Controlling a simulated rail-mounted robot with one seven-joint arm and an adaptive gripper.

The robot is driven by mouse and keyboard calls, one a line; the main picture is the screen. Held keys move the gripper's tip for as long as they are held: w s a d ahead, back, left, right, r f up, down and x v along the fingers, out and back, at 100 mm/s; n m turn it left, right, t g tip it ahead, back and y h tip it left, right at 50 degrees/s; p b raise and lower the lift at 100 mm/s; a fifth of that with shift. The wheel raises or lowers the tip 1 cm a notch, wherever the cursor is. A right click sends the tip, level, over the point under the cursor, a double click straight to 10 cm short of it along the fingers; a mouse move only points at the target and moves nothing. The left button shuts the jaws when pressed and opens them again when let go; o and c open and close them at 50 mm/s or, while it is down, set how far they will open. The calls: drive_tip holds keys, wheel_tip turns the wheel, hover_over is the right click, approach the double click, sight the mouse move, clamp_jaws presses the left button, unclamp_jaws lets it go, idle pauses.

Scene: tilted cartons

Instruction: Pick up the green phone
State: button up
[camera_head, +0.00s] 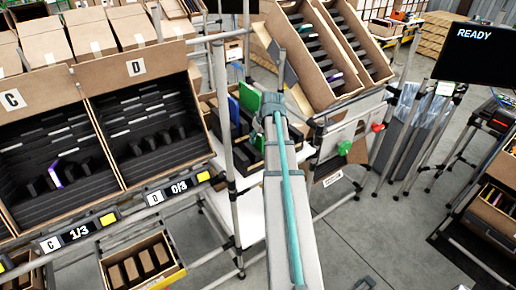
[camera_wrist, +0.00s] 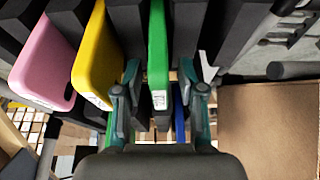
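The green phone (camera_wrist: 158,55) stands upright in a dark slot in the wrist view, with a small white label at its near end. My gripper (camera_wrist: 166,92) is open, one finger on each side of the phone's near end, with a visible gap on both sides. A yellow phone (camera_wrist: 95,62) and a pink phone (camera_wrist: 45,62) stand to the left. A blue edge (camera_wrist: 180,118) shows below, between the fingers. In the head view a green phone (camera_head: 249,97) sticks up from a small carton beside my arm, which hides much of my gripper there.
A blue phone (camera_head: 233,109) stands left of the green one in the head view. A tilted carton (camera_head: 292,62) leans behind on the right. Large cartons C (camera_head: 40,88) and D (camera_head: 125,70) stand left. A metal post (camera_head: 222,110) rises close by. A brown carton panel (camera_wrist: 268,130) lies right of my gripper.

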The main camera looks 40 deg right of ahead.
clamp_jaws()
drive_tip(key=shift+r, duration=0.15)
